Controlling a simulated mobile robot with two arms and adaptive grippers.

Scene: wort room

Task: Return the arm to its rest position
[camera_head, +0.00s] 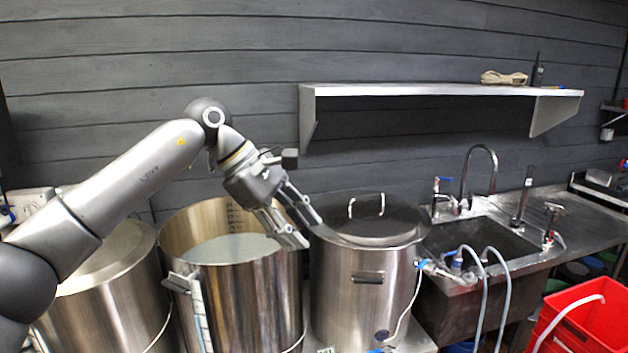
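My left arm comes in from the left, and its gripper (302,227) hangs in front of the right rim of the open steel kettle (255,300), pointing down and to the right. The two fingers are apart, with a gap between the tips, and nothing shows between them. The fingers overlap the left edge of the lidded pot (365,285) in the picture; I cannot tell whether they touch anything. The open kettle holds pale liquid. My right gripper is not in view.
Another lidded steel vessel (110,300) stands at the left, partly behind my arm. A wall shelf (430,90) is above the pots. A sink (470,245) with taps and hoses is at the right, and a red crate (590,325) is at the lower right.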

